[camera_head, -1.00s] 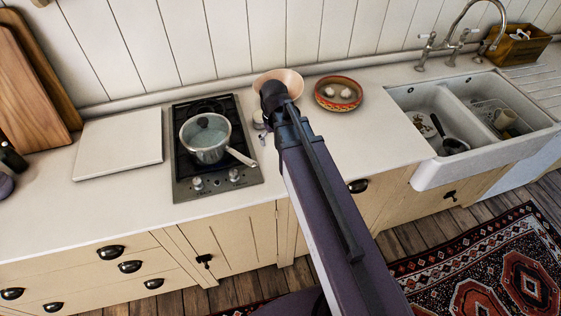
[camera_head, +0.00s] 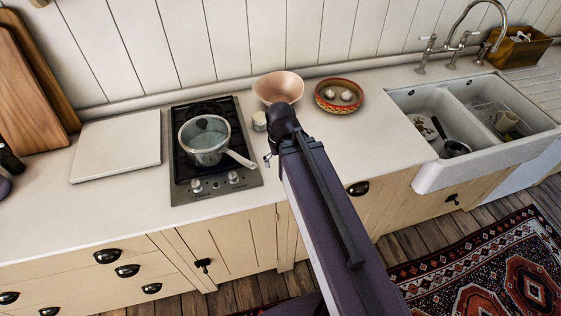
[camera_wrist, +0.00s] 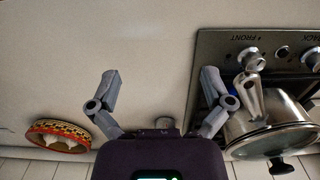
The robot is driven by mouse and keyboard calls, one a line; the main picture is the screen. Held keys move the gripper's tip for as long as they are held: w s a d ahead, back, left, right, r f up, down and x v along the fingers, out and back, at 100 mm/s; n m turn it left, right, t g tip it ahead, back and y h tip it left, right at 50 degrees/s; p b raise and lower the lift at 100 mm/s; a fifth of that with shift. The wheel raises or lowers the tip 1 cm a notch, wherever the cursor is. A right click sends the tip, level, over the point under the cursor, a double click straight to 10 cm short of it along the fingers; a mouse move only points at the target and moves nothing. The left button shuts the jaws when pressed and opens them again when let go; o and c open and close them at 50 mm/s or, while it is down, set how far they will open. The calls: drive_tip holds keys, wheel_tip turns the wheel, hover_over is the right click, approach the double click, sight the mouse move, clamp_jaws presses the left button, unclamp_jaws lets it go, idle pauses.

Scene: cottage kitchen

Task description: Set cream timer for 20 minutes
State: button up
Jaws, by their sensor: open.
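The cream timer (camera_head: 260,120) is a small, pale round thing on the counter, just right of the hob and in front of the copper-coloured bowl. Its dial and markings are too small to read in the head view. My gripper (camera_wrist: 160,78) is open and empty in the wrist view, with its two fingers spread over bare counter. In the head view my arm's end is just in front and to the right of the timer, and most of the gripper is hidden.
A glass-lidded pot (camera_head: 204,142) stands on the hob (camera_head: 185,188), its handle pointing toward my arm; it is near one finger in the wrist view. The copper bowl (camera_head: 279,86) and a patterned bowl (camera_head: 338,106) stand behind. Counter (camera_head: 375,135) right of my arm is clear.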

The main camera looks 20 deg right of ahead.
wheel_tip(320, 180, up, 8)
drive_tip(key=n+p, duration=0.2)
drive_tip(key=p, duration=0.6)
hover_over(260, 115)
drive_tip(key=shift+f, duration=0.25)
drive_tip(key=shift+f+b, duration=0.15)
drive_tip(key=shift+b, duration=0.25)
wheel_tip(260, 115, down, 14)
drive_tip(key=b, duration=1.3)
drive_tip(key=shift+r, duration=0.25)
drive_tip(key=c, duration=0.9)
